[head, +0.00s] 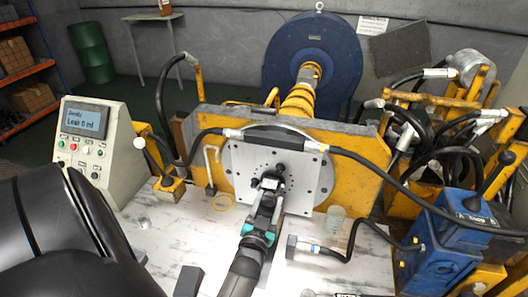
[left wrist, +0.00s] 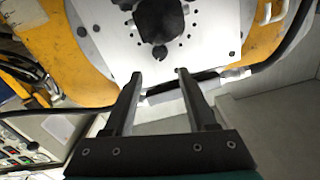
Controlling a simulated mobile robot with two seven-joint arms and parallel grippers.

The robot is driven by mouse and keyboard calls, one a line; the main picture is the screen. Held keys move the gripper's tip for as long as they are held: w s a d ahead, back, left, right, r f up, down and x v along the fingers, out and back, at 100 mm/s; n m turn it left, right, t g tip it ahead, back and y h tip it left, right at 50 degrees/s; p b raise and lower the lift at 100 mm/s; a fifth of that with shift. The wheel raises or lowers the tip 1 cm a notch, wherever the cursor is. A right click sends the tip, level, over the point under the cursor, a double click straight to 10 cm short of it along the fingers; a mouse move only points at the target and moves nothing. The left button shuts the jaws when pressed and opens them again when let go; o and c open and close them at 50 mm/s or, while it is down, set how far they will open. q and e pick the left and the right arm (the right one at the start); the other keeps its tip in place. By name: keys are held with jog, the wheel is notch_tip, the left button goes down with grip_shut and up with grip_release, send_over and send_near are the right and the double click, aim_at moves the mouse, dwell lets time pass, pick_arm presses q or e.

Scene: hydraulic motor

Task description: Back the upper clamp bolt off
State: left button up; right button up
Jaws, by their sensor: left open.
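A square light-grey plate (head: 240,165) with a ring of small holes stands upright on the yellow frame. A dark hub (head: 281,169) is at its middle; the plate (left wrist: 205,40) and hub (left wrist: 160,22) also show in the left wrist view. My left gripper (head: 268,182) is in front of the hub and partly hides it. Small dark bolt heads show near the plate's edges; I cannot tell which is the upper clamp bolt. My right gripper is not in view.
A black hose (head: 375,171) crosses the plate's top and hangs right. A control console (head: 92,150) stands left, a blue lever unit (head: 445,240) right.

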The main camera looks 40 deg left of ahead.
pick_arm(q)
jog(key=p+v, duration=0.1)
jog(key=v, duration=0.4)
dwell(0.5)
